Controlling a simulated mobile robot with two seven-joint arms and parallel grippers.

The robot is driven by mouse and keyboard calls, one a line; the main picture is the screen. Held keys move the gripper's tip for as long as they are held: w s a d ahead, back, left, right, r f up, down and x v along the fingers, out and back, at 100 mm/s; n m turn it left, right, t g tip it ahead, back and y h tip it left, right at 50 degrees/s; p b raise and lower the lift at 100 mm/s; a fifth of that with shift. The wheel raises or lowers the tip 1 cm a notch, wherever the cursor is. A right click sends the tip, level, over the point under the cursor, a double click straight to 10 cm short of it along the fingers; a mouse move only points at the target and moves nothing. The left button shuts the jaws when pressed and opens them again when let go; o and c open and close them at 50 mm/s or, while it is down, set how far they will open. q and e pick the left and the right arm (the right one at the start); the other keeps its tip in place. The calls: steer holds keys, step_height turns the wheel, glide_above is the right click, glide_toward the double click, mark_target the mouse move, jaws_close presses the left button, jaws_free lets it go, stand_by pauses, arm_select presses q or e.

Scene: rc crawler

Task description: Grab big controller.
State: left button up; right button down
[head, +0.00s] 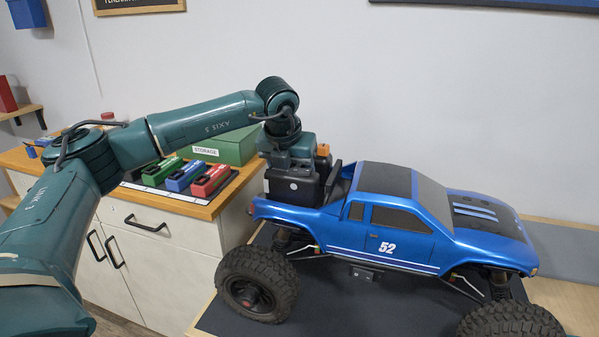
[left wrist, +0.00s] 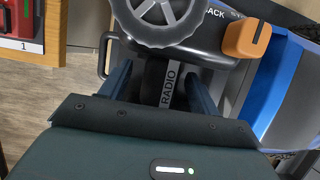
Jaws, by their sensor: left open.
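The big controller (head: 292,187) is a black unit sitting at the rear bed of the blue truck (head: 395,225). In the left wrist view the controller (left wrist: 168,20) shows a large grey wheel, an orange knob and a dark grip labelled RADIO. My left gripper (head: 290,160) comes down onto the controller from above. In the left wrist view my left gripper (left wrist: 158,75) is open, with one finger on each side of the RADIO grip. Whether the fingers touch it cannot be told. My right gripper is not in view.
A wooden-topped cabinet (head: 150,215) stands at the left. It bears a green storage box (head: 225,146) and a mat with a green, a blue and a red pack (head: 210,181). The truck stands on a dark mat (head: 230,315) on a wooden table.

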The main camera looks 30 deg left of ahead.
arm_select(q)
steer(key=shift+f, duration=0.1)
steer(key=shift+c, duration=0.2)
steer(key=c, duration=1.3)
steer(key=shift+o, duration=0.2)
